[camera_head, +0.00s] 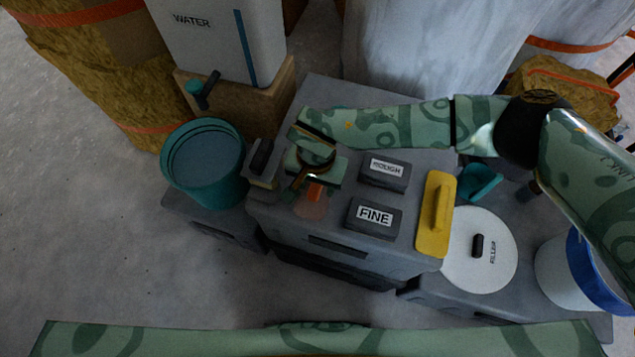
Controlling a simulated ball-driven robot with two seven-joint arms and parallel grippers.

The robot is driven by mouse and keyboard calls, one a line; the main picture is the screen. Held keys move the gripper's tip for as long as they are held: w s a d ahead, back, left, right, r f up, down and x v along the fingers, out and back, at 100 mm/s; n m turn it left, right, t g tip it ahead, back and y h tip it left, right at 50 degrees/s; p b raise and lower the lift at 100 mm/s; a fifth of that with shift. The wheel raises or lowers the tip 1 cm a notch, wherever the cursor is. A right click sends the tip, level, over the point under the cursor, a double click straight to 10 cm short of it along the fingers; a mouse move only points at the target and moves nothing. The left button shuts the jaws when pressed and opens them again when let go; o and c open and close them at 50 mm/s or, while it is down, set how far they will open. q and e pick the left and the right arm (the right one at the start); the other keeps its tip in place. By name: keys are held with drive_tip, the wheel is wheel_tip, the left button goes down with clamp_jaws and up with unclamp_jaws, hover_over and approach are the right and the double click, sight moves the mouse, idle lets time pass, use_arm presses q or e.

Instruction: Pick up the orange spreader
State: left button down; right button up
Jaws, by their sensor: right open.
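The orange spreader (315,191) lies on top of the grey case (335,238), near its left front part. A small orange part and a paler reddish patch below it show; the rest is hidden under my gripper. My right gripper (308,180) is open, right over the spreader, with its arm coming in from the right. I cannot tell whether its fingers touch the spreader. My left gripper is not in view.
Two grey blocks marked ROUGH (383,173) and FINE (374,218) and a yellow float (435,213) lie to the right on the case. A water container (222,40) stands behind.

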sight(314, 192)
clamp_jaws()
